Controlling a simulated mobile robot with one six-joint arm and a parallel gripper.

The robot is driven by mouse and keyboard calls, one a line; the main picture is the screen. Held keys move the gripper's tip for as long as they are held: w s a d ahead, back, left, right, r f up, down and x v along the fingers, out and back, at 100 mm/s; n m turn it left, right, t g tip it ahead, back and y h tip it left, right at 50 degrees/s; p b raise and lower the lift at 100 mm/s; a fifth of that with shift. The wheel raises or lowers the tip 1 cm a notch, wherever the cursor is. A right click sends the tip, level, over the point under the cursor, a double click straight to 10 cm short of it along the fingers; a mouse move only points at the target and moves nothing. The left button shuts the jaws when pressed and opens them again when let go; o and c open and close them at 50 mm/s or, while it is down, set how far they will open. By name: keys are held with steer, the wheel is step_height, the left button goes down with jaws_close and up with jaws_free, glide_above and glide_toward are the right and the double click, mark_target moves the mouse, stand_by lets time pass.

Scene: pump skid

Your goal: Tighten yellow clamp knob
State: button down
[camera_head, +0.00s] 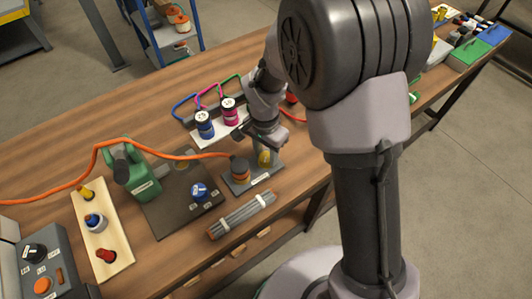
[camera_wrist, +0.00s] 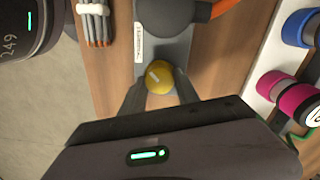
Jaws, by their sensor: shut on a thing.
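The yellow clamp knob (camera_wrist: 159,77) is round, with a pale mark on its top, and sits on a grey base plate (camera_wrist: 163,50). In the head view the knob (camera_head: 264,158) shows at the right end of that plate, under my gripper (camera_head: 267,140). In the wrist view the two fingers of my gripper (camera_wrist: 160,92) stand on either side of the knob and are shut on it. The orange and dark fitting with the hose (camera_head: 240,170) is on the same plate, beside the knob. The lower part of the knob is hidden.
An orange hose (camera_head: 165,152) crosses the bench to the fitting. Blue and magenta knobs (camera_head: 230,112) stand on a white panel close behind my gripper. A bundle of grey rods (camera_head: 242,213) lies at the front edge. A green pump (camera_head: 130,172) stands left; bare wood (camera_head: 60,150) lies further left.

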mark_target(265, 155)
stand_by(0.3)
steer(key=c, duration=0.9)
jaws_free()
step_height(265, 155, up, 18)
steer(key=p, duration=0.7)
steer(key=shift+w+a+f, duration=0.15)
steer(key=shift+f, duration=0.1)
